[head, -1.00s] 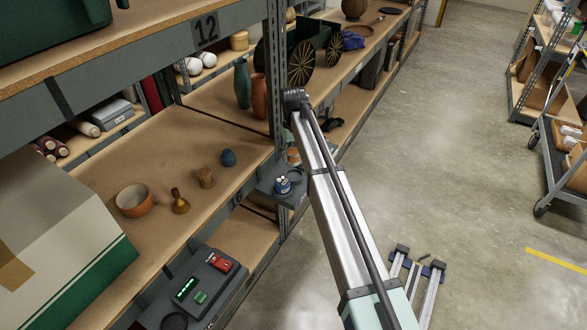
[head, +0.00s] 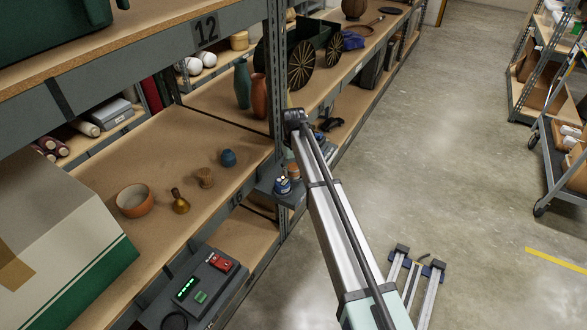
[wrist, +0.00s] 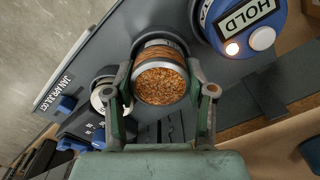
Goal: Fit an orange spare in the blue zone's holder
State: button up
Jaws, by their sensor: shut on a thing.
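My gripper (wrist: 160,100) is shut on an orange spare (wrist: 160,83), a short cylinder with a grainy orange end and a pale metal rim. In the head view the spare (head: 293,170) shows small and orange-brown over the small grey ledge; my arm hides most of the gripper. In the wrist view the spare is over a grey panel (wrist: 85,60), its far end near a grey collar; I cannot tell whether it is seated. A blue round unit (wrist: 245,22) marked HOLD, with a lit lamp and a white button, is beside it. It also shows in the head view (head: 282,186).
A metal-rimmed round part (wrist: 104,92) lies beside the left finger. On the shelf board (head: 120,165) are a bowl (head: 134,201), a bell (head: 180,203) and small pots.

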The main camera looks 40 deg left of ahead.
jog(key=shift+f, duration=0.2)
jog(key=o, duration=1.2)
jog(key=shift+f, duration=0.1)
